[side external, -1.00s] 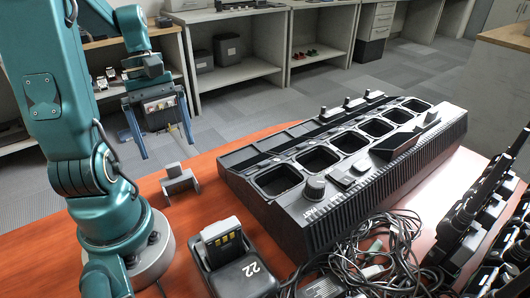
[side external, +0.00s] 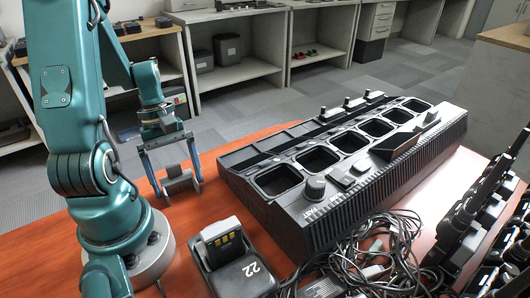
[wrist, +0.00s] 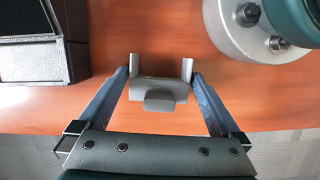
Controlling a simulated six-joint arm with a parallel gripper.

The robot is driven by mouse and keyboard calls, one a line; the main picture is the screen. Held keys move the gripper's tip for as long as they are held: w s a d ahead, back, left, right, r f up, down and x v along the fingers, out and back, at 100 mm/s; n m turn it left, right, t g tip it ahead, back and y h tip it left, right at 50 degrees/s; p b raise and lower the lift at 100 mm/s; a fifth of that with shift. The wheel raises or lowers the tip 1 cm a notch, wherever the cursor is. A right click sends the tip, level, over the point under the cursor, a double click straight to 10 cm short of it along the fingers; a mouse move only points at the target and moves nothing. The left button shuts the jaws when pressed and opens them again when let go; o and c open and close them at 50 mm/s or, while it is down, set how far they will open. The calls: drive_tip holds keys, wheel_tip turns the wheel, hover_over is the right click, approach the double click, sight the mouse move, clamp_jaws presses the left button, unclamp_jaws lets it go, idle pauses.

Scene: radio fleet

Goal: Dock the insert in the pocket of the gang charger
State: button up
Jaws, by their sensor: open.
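The insert (side external: 180,185) is a small grey U-shaped piece standing on the orange table. It also shows in the wrist view (wrist: 158,92), with two pale prongs pointing away from my gripper and a rounded tab towards it. My gripper (side external: 179,188) is open, its blue fingers on either side of the insert. In the wrist view a gap shows between each finger and the insert's body. The gang charger (side external: 330,205) is a long black block with a row of empty square pockets (side external: 279,180) to the right of the insert. Its dark corner shows in the wrist view (wrist: 80,60).
A black unit marked 22 (side external: 236,270) stands at the table's front. Tangled cables (side external: 375,255) lie before the charger, and several radios (side external: 470,225) stand at the right. Bare table (side external: 200,215) lies between the insert and the unit marked 22.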

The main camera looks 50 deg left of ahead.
drive_tip(key=c, duration=1.2)
drive_tip(key=shift+r, duration=0.1)
